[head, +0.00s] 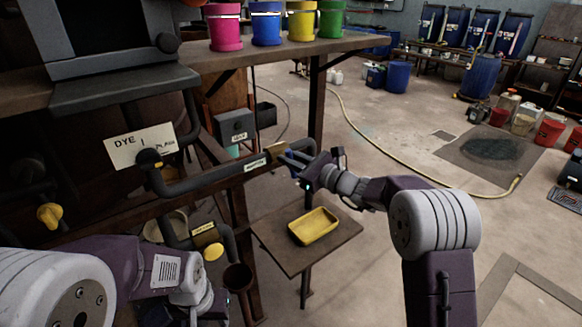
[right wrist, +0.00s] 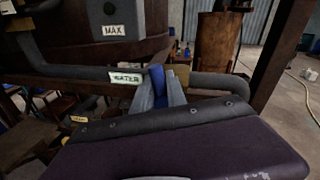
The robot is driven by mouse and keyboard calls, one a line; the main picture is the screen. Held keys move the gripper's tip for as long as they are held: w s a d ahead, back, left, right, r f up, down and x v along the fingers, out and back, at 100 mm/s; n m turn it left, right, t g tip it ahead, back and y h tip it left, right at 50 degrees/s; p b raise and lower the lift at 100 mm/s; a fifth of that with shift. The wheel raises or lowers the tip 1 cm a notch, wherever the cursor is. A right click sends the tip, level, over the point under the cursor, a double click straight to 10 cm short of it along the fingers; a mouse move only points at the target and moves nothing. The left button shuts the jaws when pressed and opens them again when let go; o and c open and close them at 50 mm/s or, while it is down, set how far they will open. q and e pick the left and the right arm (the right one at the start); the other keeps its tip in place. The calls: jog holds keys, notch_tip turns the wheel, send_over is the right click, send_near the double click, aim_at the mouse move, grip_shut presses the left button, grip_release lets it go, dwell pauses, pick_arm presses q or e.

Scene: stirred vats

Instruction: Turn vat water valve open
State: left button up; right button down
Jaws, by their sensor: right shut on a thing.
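The water valve is a brass body (head: 275,150) on a dark pipe with a "WATER" label (head: 256,164). The label (right wrist: 125,78) and brass body (right wrist: 182,75) also show in the right wrist view. My right gripper (head: 292,163) is at the valve from the right. In the right wrist view its two grey fingers are shut on the blue valve handle (right wrist: 157,76), which stands up between them. The fingers partly hide the handle. My left gripper (head: 216,302) is low at the bottom left, near a dark pipe; its fingers are not clear.
A "DYE" sign (head: 139,147) and a yellow knob (head: 50,215) are at the left. A second valve with a yellow knob (head: 213,252) is below the pipe. A yellow tray (head: 314,226) lies on a small stand. Coloured buckets (head: 266,24) line the shelf.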

jog(key=n+h+b, duration=0.1)
jog(key=n+b, duration=0.2)
jog(key=b, duration=0.1)
jog(key=a+f+n+b, duration=0.1)
jog(key=n+b, duration=0.2)
jog(key=b, duration=0.2)
jog(key=s+n+h+b, duration=0.1)
jog(key=n+b, duration=0.2)
jog(key=b, duration=0.2)
jog(key=shift+a+f+n+h, duration=0.2)
jog(key=shift+f+n+h, duration=0.1)
jog(key=shift+n, duration=0.1)
jog(key=shift+f+n+t+h+b, duration=0.15)
jog(key=shift+n+t+h+b, duration=0.1)
jog(key=shift+n+b, duration=0.7)
jog(key=shift+f+n+t+h+b, duration=0.15)
jog(key=shift+n+t+h+b, duration=0.1)
jog(key=shift+n+b, duration=0.7)
jog(key=c, duration=1.4)
grip_release()
jog(key=shift+a, duration=0.1)
jog(key=shift+o, duration=0.2)
jog(key=shift+s, duration=0.15)
jog(key=b+v, duration=0.2)
jog(key=v, duration=0.7)
